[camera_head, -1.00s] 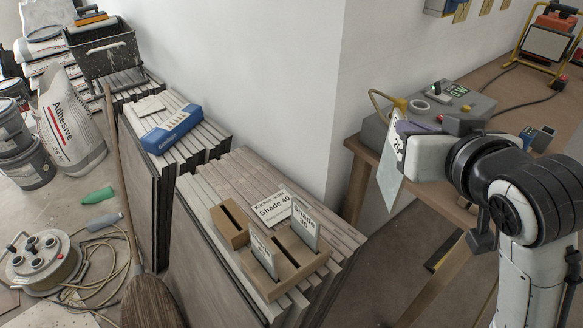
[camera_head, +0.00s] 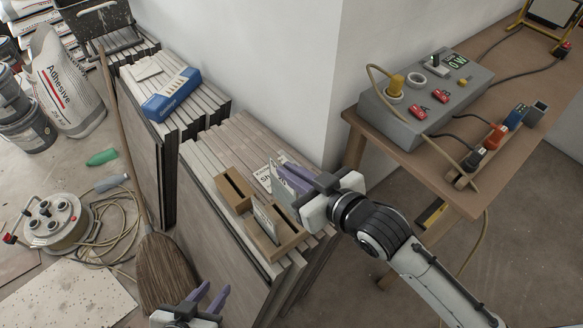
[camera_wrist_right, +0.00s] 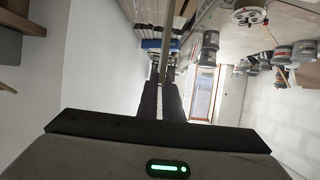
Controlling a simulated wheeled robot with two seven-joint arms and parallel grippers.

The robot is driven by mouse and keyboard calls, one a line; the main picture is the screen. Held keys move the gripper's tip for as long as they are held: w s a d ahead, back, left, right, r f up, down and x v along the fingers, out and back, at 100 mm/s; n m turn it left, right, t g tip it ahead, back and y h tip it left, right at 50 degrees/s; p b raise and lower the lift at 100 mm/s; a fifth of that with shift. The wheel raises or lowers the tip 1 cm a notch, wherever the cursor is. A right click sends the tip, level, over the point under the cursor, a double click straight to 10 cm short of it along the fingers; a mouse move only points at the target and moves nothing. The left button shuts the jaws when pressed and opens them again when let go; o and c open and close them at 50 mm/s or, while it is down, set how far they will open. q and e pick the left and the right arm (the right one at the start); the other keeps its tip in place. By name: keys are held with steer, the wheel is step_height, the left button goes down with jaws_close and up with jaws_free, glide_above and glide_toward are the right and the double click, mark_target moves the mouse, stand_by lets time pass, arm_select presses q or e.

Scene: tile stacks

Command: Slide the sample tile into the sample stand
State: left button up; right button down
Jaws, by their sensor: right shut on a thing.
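The wooden sample stand (camera_head: 290,247) sits on the near end of the front tile stack, with one upright pale tile (camera_head: 265,221) in it. A smaller slotted wooden block (camera_head: 234,192) beside it has a bare slot. My right gripper (camera_head: 290,178) is over the far right side of the stand, its purple fingers shut on the thin sample tile, which shows edge-on as a pale strip in the right wrist view (camera_wrist_right: 160,101). My left gripper (camera_head: 212,291) is open and empty at the bottom.
A partly covered white card (camera_head: 264,174) lies on the stack behind the stand. A blue box (camera_head: 171,95) lies on the rear stack. A broom (camera_head: 165,270) leans at the left. A workbench (camera_head: 425,160) with a grey control box (camera_head: 425,95) stands at the right.

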step_height(320, 180, down, 5)
steer(key=b, duration=0.6)
steer(key=shift+f, duration=0.1)
stand_by(0.5)
steer(key=shift+f, duration=0.25)
stand_by(0.3)
steer(key=shift+p, duration=0.75)
stand_by(0.8)
steer(key=shift+f+b, duration=1.55)
steer(key=shift+f, duration=1.05)
stand_by(0.5)
